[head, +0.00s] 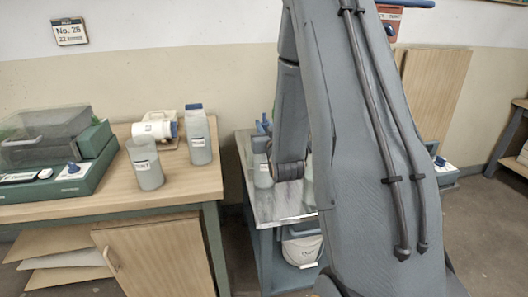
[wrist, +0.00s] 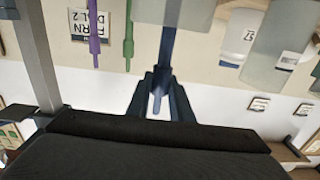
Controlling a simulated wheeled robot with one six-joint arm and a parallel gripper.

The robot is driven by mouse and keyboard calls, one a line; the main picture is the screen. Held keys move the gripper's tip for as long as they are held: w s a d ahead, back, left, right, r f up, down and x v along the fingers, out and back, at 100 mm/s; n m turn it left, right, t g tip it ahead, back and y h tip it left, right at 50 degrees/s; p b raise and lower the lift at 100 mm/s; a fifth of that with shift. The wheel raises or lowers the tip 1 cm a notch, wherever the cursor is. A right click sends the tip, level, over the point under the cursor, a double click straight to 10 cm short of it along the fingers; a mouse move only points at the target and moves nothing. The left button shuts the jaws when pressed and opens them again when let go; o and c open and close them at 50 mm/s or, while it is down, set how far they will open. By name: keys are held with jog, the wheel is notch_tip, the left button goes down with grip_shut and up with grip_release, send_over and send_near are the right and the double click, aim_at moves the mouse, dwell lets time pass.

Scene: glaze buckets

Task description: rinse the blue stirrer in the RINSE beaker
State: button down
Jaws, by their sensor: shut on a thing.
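In the wrist view my gripper (wrist: 160,88) is shut on a blue stirrer (wrist: 168,48), whose shaft runs away between the fingers to the top edge. I cannot tell whether the stirrer touches any liquid or vessel.
A green machine (head: 62,170) fills the table's left. A metal cart (head: 283,208) with bottles is partly behind my arm. A purple stirrer (wrist: 95,28) hangs in the wrist view.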

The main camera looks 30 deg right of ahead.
jog(key=shift+r, duration=0.1)
jog(key=shift+r+p, duration=0.9)
jog(key=shift+r, duration=0.45)
jog(key=shift+f, duration=0.1)
jog(key=shift+f+b, duration=1.05)
jog(key=shift+f, duration=0.25)
jog(key=shift+r+p, duration=0.85)
jog(key=shift+r, duration=0.5)
